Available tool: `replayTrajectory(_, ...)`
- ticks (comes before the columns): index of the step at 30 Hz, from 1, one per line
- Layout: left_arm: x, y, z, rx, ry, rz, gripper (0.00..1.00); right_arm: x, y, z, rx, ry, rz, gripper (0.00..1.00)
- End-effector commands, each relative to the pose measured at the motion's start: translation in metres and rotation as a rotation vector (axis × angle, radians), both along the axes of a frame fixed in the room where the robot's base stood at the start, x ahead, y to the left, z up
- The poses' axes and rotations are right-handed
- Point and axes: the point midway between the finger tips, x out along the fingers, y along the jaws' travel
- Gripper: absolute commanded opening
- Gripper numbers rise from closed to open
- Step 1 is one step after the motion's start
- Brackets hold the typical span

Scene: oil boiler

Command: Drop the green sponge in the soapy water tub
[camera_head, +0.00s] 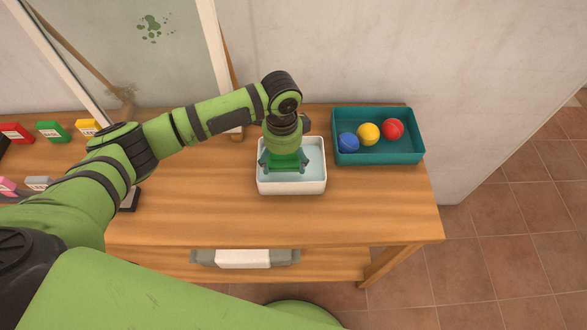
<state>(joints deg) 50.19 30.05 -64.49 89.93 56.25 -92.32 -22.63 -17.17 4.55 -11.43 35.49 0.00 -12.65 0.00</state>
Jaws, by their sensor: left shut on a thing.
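The soapy water tub (316,183) is a white rectangular tub with pale blue water, standing on the wooden table. My left gripper (285,164) points down over the tub, with its fingers spread to both sides of the green sponge (286,161). It is shut on the sponge, which is at or just above the water; I cannot tell whether it touches. The arm and gripper hide the back left of the tub. My right gripper is not in view.
A teal tray (377,156) with a blue, a yellow and a red ball stands right of the tub. Coloured blocks, among them a green one (52,131), lie at the far left. A framed panel leans at the back. The table front right is clear.

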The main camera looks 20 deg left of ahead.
Motion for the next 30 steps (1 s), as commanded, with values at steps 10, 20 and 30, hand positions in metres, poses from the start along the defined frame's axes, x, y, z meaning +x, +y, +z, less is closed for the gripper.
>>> replayTrajectory(10,0.0,0.0,0.001,0.0,0.0,0.0,1.0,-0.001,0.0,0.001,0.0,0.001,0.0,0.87)
replayTrajectory(20,0.0,0.0,0.003,0.0,0.0,0.0,1.0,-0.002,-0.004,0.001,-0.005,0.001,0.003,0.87)
replayTrajectory(30,0.001,0.0,0.062,-0.002,-0.006,-0.001,1.0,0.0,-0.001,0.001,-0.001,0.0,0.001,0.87)
